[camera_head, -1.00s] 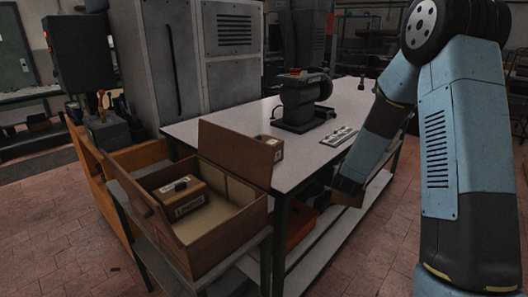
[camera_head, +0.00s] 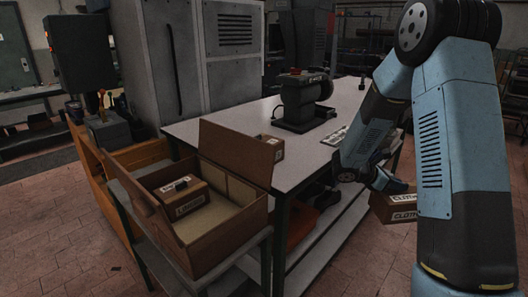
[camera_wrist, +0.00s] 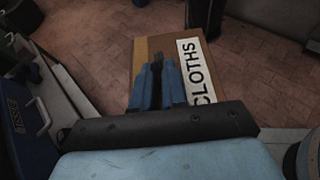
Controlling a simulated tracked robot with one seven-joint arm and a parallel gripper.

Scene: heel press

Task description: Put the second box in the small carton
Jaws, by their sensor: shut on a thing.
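My gripper (camera_head: 385,182) is shut on a brown box with a white CLOTHS label (camera_head: 397,209). It holds the box in the air to the right of the table, above the floor. In the wrist view the fingers (camera_wrist: 162,66) grip the CLOTHS box (camera_wrist: 201,72). The small carton (camera_head: 232,238) stands open at the left on a low stand, with a flap raised at its back. One smaller labelled box (camera_head: 182,198) with a dark handle sits inside it, toward the left. The carton's right part shows bare bottom.
A long white-topped table (camera_head: 220,130) stands between the carton and my gripper. A dark machine (camera_head: 304,100) and a flat labelled plate (camera_head: 338,135) are on it. Another brown box (camera_head: 277,146) shows partly behind the carton's flap. Grey cabinets (camera_head: 160,60) stand behind.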

